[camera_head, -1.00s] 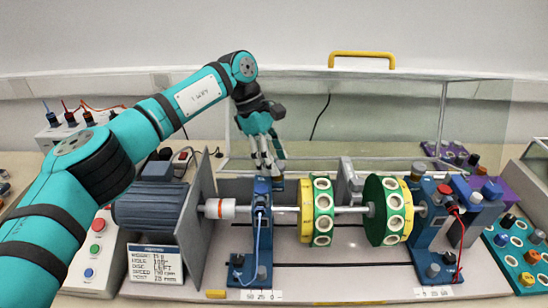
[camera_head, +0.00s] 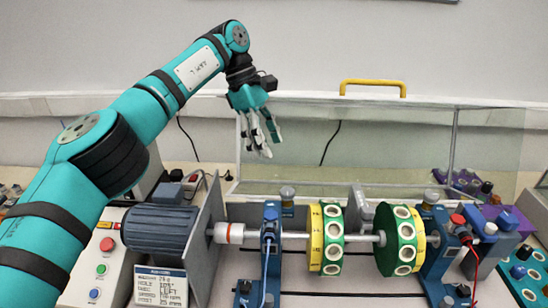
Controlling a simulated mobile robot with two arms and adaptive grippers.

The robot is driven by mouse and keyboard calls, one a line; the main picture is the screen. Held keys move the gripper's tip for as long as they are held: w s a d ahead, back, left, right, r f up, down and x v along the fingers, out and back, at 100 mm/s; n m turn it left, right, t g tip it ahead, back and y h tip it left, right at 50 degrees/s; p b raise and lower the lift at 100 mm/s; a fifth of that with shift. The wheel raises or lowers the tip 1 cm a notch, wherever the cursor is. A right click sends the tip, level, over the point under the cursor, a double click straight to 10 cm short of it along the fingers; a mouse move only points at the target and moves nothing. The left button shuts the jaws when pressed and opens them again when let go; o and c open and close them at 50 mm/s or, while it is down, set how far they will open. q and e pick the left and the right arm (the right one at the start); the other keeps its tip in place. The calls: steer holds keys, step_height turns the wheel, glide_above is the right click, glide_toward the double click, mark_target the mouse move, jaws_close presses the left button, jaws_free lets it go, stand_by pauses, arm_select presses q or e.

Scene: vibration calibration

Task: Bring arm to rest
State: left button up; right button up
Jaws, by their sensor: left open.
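My left arm comes in from the left, and its teal and black left gripper (camera_head: 260,135) hangs above and behind the shaft rig, fingers pointing down. The fingers are apart and hold nothing. Below is the calibration rig: a grey motor (camera_head: 158,232), a shaft (camera_head: 295,236), and two green and yellow discs with holes, a left disc (camera_head: 328,238) and a right disc (camera_head: 398,240). Blue bearing stands (camera_head: 269,250) carry the shaft. The gripper is clear of all of these. My right gripper does not show.
A clear guard box (camera_head: 385,150) with a yellow handle (camera_head: 373,85) stands behind the rig. A control box (camera_head: 100,262) with buttons is at lower left. A teal tray (camera_head: 525,275) with coloured parts is at lower right. The air above the rig is free.

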arm_select(q)
steer(key=shift+a+r, duration=0.15)
steer(key=shift+r, duration=0.2)
